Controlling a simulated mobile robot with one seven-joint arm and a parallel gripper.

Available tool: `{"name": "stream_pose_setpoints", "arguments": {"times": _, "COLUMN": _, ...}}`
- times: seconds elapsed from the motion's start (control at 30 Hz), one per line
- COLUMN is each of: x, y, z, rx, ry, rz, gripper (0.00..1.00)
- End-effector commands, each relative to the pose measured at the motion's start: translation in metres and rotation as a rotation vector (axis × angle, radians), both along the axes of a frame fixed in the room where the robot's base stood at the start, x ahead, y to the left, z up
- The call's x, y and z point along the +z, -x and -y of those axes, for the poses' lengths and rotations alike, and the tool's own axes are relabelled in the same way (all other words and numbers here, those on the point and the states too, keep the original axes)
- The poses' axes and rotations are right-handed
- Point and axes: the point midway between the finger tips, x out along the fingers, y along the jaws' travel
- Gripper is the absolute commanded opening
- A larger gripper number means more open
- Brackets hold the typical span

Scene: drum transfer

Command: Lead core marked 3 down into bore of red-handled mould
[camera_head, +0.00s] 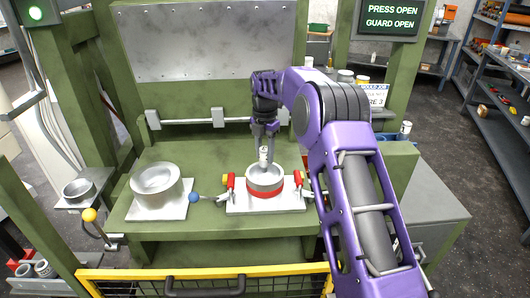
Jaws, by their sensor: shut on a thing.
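The red-handled mould (266,193) is a metal ring with a red band on a pale plate on the green press bed, with red handles at either side. My gripper (264,147) points down above it, shut on a small pale core (264,157). The core is upright, over the mould's opening; its lower end is near the rim, and I cannot tell whether it is inside the bore. The mark on the core is too small to read.
A larger metal mould (157,184) stands on a plate to the left. A yellow-railed guard (210,272) runs along the front. A lit screen (391,20) reads "PRESS OPEN GUARD OPEN".

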Motion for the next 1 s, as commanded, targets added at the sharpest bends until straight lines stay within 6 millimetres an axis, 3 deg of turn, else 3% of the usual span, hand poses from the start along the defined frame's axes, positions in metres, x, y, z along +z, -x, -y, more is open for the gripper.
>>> {"name": "stream_pose_setpoints", "arguments": {"times": 0.53, "x": -0.052, "y": 0.0, "z": 0.0, "rx": -0.003, "ry": 0.0, "rz": 0.0, "gripper": 0.0}}
{"name": "stream_pose_setpoints", "arguments": {"times": 1.0, "x": -0.055, "y": 0.0, "z": 0.0, "rx": -0.004, "ry": 0.0, "rz": 0.0, "gripper": 0.0}}
